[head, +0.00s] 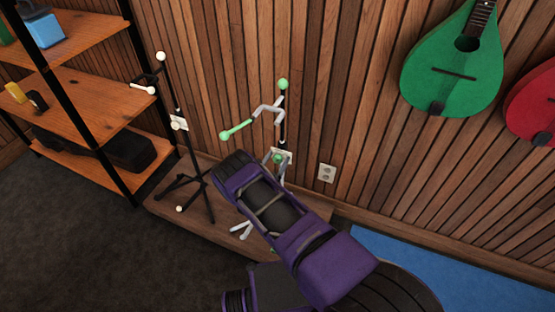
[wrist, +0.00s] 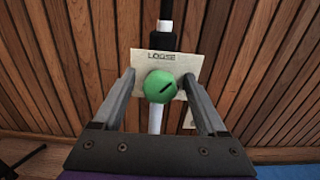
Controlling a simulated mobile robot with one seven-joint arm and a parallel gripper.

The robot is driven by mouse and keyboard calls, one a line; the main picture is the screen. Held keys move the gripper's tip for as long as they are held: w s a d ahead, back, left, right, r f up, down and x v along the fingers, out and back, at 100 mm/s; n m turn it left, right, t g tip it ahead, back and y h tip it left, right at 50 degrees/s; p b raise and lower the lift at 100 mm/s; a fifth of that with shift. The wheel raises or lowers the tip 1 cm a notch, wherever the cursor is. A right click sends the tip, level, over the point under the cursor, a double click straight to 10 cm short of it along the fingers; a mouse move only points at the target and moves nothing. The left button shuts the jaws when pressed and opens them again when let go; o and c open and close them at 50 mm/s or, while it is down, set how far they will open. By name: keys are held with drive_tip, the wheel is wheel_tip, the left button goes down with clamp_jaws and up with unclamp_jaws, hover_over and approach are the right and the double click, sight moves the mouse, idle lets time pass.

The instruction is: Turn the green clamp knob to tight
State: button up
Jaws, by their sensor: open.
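The green clamp knob (wrist: 160,87) is round with a dark slanted line on its face. It sits on a stand's pole (wrist: 155,119), in front of a pale card (wrist: 190,66) marked "LOOSE". In the head view the green knob (head: 278,158) shows just beyond my arm. My gripper (wrist: 160,80) is open, with one finger on each side of the knob. A gap shows on both sides, so the fingers seem apart from it. In the head view my gripper is mostly hidden behind my purple arm.
The green-tipped stand (head: 283,100) has a hooked arm reaching left. A white-tipped stand (head: 188,150) stands left of it on a low wooden platform (head: 168,205). Shelves (head: 95,95) are at left. A wall outlet (head: 327,172) and a hanging green instrument (head: 455,70) are to the right.

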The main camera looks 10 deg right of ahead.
clamp_jaws()
drive_tip(key=shift+m, duration=2.3)
unclamp_jaws()
drive_tip(key=p+v, duration=0.2)
drive_tip(key=v, duration=1.5)
drive_tip(key=shift+s, duration=0.25)
drive_tip(key=shift+a, duration=0.1)
